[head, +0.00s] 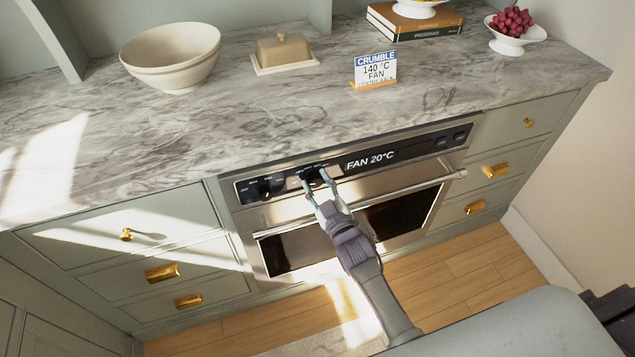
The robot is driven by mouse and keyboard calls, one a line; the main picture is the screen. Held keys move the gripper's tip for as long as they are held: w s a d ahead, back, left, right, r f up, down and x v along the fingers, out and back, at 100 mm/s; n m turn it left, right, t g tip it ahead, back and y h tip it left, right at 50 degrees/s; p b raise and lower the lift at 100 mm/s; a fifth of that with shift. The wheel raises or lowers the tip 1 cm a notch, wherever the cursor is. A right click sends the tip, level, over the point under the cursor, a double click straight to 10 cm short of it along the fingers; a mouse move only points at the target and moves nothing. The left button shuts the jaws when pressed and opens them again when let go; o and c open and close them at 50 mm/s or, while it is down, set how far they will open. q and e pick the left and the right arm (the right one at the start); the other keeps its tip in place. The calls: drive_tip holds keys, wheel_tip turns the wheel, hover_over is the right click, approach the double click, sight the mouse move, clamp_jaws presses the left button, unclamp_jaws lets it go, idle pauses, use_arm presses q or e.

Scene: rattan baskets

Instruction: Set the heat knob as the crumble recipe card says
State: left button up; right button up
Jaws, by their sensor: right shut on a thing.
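The recipe card (376,70) stands on the counter in a small wooden holder and reads "CRUMBLE 140 °C FAN", with a smaller line below that is hard to read. The oven panel (405,151) has a display reading "FAN 20°C". Two dark knobs sit on its left part: a left knob (264,189) and the heat knob (311,175). My right gripper (318,184) reaches up from below and is shut on the heat knob, its fingers partly covering it. My left gripper is not in view.
The oven door handle (400,197) runs below the panel, under my right arm. The counter (270,115) holds a cream bowl (170,60), a butter dish (284,52), books (415,22) and a fruit stand (509,32). Drawers with brass pulls flank the oven.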

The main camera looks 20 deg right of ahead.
drive_tip(key=m, duration=0.6)
drive_tip(key=shift+f+t+h, duration=0.1)
drive_tip(key=shift+t+h, duration=0.2)
drive_tip(key=m, duration=0.6)
drive_tip(key=shift+h, duration=0.4)
drive_tip(key=shift+a+m, duration=0.1)
drive_tip(key=shift+m, duration=0.2)
drive_tip(key=o, duration=1.2)
drive_tip(key=shift+c, duration=0.2)
drive_tip(key=s, duration=1.2)
drive_tip(key=shift+d+f, duration=0.25)
drive_tip(key=shift+f, duration=0.2)
